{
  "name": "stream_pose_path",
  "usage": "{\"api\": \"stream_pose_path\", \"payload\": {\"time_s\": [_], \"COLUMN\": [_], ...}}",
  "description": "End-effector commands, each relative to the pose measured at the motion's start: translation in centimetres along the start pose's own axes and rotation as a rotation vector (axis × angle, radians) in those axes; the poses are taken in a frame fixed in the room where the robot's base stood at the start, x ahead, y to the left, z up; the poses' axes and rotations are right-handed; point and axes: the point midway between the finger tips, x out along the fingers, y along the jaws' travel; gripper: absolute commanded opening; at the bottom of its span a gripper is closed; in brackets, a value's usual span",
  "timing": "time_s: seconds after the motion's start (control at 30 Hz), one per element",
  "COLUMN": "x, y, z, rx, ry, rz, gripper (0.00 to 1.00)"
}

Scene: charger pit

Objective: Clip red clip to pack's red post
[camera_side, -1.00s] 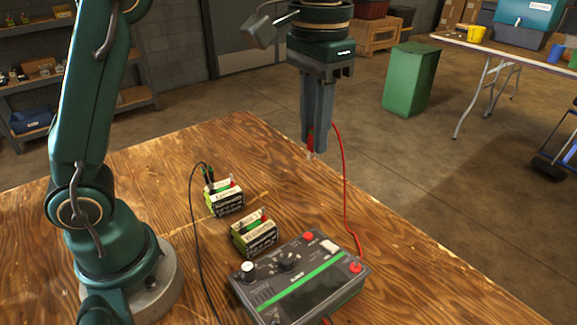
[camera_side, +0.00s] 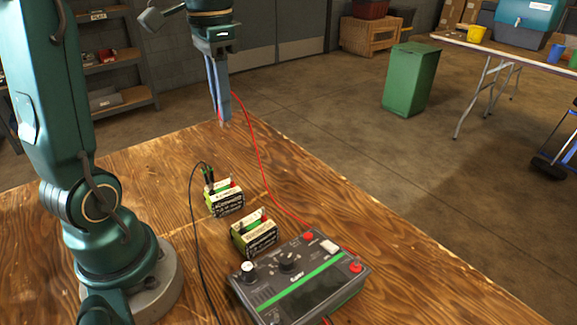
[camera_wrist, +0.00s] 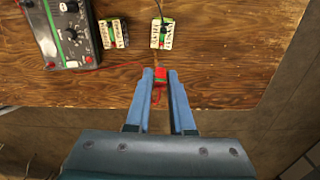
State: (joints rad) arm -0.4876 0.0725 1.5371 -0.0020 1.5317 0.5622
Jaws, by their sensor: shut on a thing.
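My gripper (camera_side: 221,122) is shut on the red clip, high above the far part of the table. The red clip (camera_wrist: 160,76) shows between the fingertips in the wrist view, with its red lead running to the charger (camera_side: 300,282). Two green and white packs stand on the table. The farther pack (camera_side: 225,200) has a black clip (camera_side: 208,178) on one post and a bare red post (camera_side: 233,184) on the right. The nearer pack (camera_side: 254,236) has no clip on it. Both packs show in the wrist view, apart from my gripper.
The black lead (camera_side: 193,240) curves over the wooden table (camera_side: 150,185) left of the packs. The red lead (camera_side: 262,175) passes to the right of the packs. The table around the farther pack is mostly clear.

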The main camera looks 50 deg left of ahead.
Motion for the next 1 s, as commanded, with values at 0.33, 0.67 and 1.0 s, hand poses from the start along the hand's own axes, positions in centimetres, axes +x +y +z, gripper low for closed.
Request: {"api": "stream_pose_path", "payload": {"time_s": [0.33, 0.67, 1.0], "x": [3.9, 4.6, 4.9], "y": [-0.3, -0.3, -0.3], "z": [0.2, 0.1, 0.1], "rx": [0.002, 0.001, 0.001], "ry": [-0.002, 0.000, -0.001], "rz": [0.002, 0.000, 0.001], "gripper": [0.00, 0.00, 0.00]}}
